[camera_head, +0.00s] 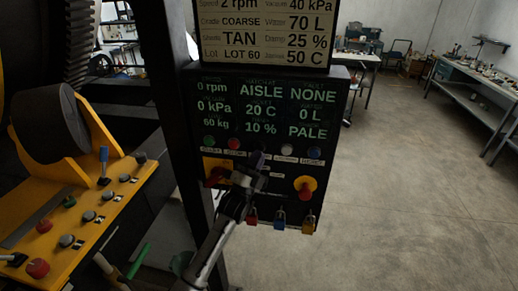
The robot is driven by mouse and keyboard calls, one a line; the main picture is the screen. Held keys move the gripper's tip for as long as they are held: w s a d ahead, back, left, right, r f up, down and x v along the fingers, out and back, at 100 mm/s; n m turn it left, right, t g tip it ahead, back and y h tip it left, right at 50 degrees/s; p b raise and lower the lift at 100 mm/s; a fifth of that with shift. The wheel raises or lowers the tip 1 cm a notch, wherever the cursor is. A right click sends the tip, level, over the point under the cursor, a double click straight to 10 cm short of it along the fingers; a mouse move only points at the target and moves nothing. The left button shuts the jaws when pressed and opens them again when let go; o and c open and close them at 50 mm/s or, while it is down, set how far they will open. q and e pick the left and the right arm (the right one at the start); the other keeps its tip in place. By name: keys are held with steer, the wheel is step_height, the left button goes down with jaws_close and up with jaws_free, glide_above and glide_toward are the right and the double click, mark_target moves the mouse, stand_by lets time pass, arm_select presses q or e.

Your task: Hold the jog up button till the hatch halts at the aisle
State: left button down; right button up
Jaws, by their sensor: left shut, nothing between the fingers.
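The dark control panel (335,125) stands in the middle, with a lit readout on top whose upper middle field reads AISLE. Below it runs a row of buttons: green (209,140), red (233,143), white (286,149) and blue (313,152). Their small labels are too blurred to tell which is jog up. My left gripper (257,163) is shut and empty, its tips at the row between red and white. The tips cover that spot, and I cannot tell whether they touch a button. The hatch cannot be made out. My right gripper is not in view.
A yellow console (75,215) with buttons and a blue-tipped lever (103,165) stands at left. A sign (262,32) tops the panel.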

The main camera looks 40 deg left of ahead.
arm_select(q)
steer(key=s+p, duration=0.1)
steer(key=s+d, duration=0.1)
steer(key=s, duration=0.1)
steer(key=s+d+p, duration=0.1)
steer(key=shift+s+d+p, duration=0.15)
steer(key=shift+s+p, duration=0.05)
steer(key=shift+p, duration=0.15)
stand_by(0.4)
